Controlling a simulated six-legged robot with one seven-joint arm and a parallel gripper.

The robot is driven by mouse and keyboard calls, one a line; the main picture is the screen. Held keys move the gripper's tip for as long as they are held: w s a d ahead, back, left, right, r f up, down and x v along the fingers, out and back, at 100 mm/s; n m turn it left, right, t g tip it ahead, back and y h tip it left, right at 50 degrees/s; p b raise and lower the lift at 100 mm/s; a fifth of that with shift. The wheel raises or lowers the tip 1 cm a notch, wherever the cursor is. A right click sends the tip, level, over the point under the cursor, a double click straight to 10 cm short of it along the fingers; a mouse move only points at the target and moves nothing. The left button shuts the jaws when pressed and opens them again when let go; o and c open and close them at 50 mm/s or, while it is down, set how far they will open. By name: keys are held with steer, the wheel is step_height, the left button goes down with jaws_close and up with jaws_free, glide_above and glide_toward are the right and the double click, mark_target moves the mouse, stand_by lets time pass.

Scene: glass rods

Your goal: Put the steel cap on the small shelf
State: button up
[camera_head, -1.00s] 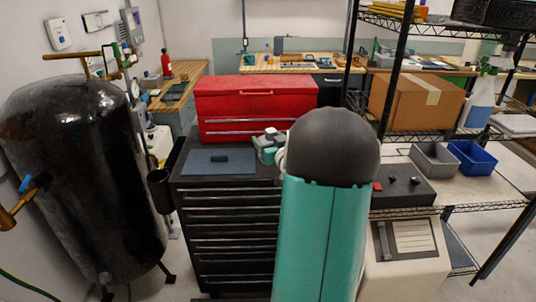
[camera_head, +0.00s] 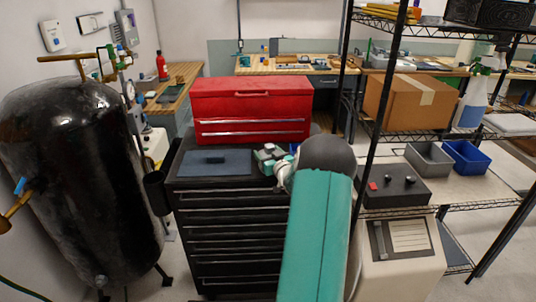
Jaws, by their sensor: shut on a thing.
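My gripper (camera_head: 267,157) shows small and partly behind my own arm, over the right part of the black tool chest's top. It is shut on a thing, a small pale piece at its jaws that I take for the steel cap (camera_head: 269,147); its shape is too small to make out. I cannot tell which surface is the small shelf. A black wire rack (camera_head: 470,207) with several levels stands at the right.
A red toolbox (camera_head: 250,105) and a blue-grey mat (camera_head: 190,163) with a dark block lie on the black tool chest (camera_head: 225,225). A black tank (camera_head: 75,180) stands left. The rack holds a cardboard box (camera_head: 410,101), grey bin (camera_head: 428,160), blue bin (camera_head: 466,157) and black board (camera_head: 395,193).

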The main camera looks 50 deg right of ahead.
steer(key=shift+f, duration=0.15)
steer(key=o, duration=1.1)
